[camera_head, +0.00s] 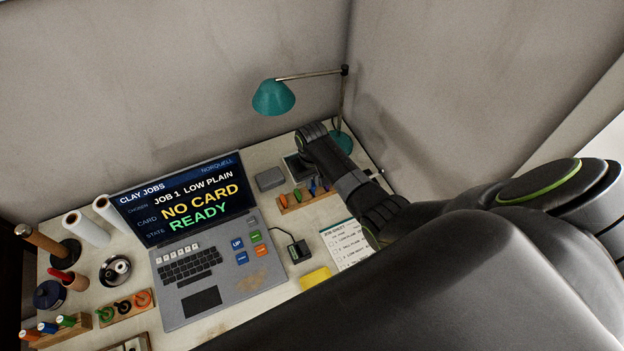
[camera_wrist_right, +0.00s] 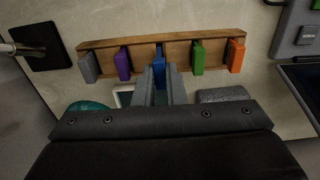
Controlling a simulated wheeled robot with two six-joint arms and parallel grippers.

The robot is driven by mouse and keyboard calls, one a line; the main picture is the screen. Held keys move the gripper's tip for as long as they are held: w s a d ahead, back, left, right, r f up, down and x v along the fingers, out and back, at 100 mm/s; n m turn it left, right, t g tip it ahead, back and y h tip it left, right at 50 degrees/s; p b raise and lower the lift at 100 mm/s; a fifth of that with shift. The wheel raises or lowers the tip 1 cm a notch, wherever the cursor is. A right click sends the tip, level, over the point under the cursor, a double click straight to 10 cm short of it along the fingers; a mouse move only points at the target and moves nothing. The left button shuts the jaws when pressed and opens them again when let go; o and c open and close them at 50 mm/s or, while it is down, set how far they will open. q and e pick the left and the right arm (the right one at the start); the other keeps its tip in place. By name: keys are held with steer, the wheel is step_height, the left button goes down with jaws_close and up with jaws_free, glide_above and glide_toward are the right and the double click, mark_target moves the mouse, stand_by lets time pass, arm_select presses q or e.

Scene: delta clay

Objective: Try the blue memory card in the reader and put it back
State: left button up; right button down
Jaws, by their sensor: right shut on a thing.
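The blue memory card (camera_wrist_right: 159,58) stands in the wooden card rack (camera_wrist_right: 140,52), in the middle slot, between a purple card (camera_wrist_right: 122,64) and a green card (camera_wrist_right: 198,58). My right gripper (camera_wrist_right: 159,74) is shut on the blue card, with its fingers on either side of it. In the head view the rack (camera_head: 291,209) is partly hidden by my right arm. The card reader (camera_head: 298,250) is a small black block on a cable, right of the laptop. The laptop screen (camera_head: 184,197) reads NO CARD and READY. My left gripper is not in view.
Grey (camera_wrist_right: 88,68) and orange (camera_wrist_right: 236,55) cards stand at the rack's ends. A grey box (camera_head: 269,180) and a teal lamp (camera_head: 273,97) are behind. A job sheet (camera_head: 346,240) and yellow note (camera_head: 314,277) lie near the reader. Rolls, a bowl and tools crowd the left side.

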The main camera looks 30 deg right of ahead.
steer(key=shift+f, duration=0.2)
stand_by(0.5)
steer(key=shift+f+b, duration=0.45)
steer(key=shift+f, duration=0.25)
steer(key=c, duration=1.1)
jaws_free()
step_height(320, 180, up, 7)
steer(key=p, duration=0.7)
steer(key=shift+p, duration=0.3)
